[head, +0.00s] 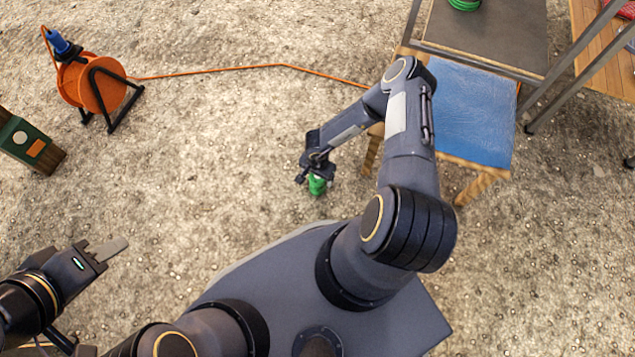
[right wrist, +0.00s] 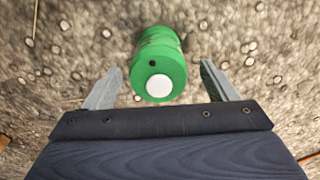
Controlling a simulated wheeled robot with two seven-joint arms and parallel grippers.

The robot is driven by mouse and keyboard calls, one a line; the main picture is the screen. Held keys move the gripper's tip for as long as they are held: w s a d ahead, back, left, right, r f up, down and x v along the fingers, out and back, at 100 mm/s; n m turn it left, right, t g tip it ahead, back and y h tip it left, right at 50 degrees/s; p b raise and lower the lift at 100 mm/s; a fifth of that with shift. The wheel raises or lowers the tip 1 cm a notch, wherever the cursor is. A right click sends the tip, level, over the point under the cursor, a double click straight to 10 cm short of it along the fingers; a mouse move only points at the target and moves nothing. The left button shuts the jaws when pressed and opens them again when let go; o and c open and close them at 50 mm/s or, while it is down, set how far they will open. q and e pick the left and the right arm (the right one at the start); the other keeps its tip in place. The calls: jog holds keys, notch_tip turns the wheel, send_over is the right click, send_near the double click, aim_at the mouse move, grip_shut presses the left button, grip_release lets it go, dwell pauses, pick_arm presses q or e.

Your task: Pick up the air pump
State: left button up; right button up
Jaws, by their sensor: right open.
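The air pump is most likely the small green cylinder (head: 317,185) on the gravel ground, below my right gripper (head: 308,178) in the head view. In the right wrist view the green cylinder (right wrist: 160,62) shows a white round cap and a small dark dot. My right gripper's two fingers (right wrist: 160,88) are spread, one on each side of it, with gaps visible on both sides. The head view hides part of the cylinder behind the gripper. My left gripper (head: 106,252) is at the lower left, away from the cylinder; its finger spacing is unclear.
An orange cable reel (head: 92,84) stands at the upper left, its orange cable (head: 220,70) running right. A wooden stool with a blue top (head: 475,115) and a dark-topped table (head: 490,35) stand right. Gravel left of the cylinder is clear.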

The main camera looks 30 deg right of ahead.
notch_tip(320, 180, down, 4)
jog(key=shift+s+f+b, duration=0.1)
jog(key=shift+f+b, duration=0.05)
jog(key=shift+b, duration=0.9)
jog(key=shift+c, duration=0.2)
jog(key=c, duration=1.2)
